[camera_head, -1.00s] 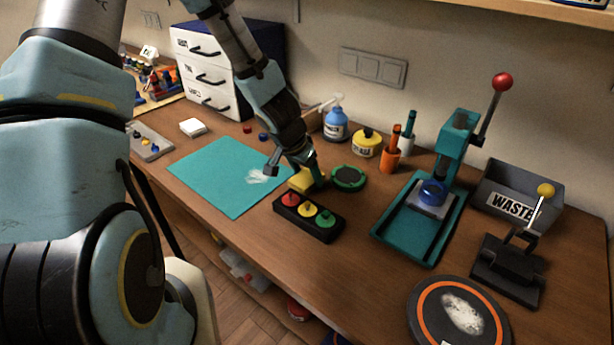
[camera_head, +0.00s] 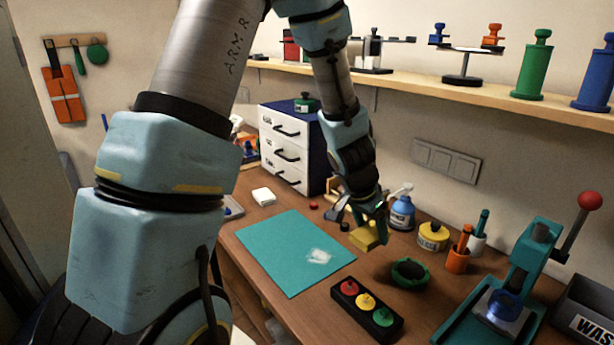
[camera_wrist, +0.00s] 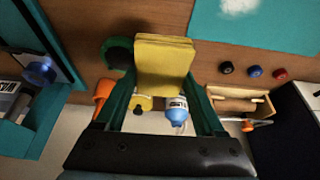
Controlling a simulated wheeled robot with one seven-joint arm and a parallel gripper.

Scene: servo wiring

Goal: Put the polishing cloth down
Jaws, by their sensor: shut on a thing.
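The polishing cloth is a folded yellow pad (camera_head: 365,237), held above the bench. In the wrist view the yellow cloth (camera_wrist: 163,62) sits between the green fingers. My gripper (camera_head: 364,215) is shut on it; the same gripper shows in the wrist view (camera_wrist: 164,88). In the head view the cloth hangs between the teal mat (camera_head: 280,262) and a round green-rimmed dish (camera_head: 409,273).
A black block with red, yellow and green knobs (camera_head: 366,308) stands in front. A blue bottle (camera_head: 402,213), a yellow pot (camera_head: 432,237) and a teal press (camera_head: 520,275) stand to the right. White drawers (camera_head: 287,150) are behind. The mat bears a whitish smudge (camera_head: 318,257).

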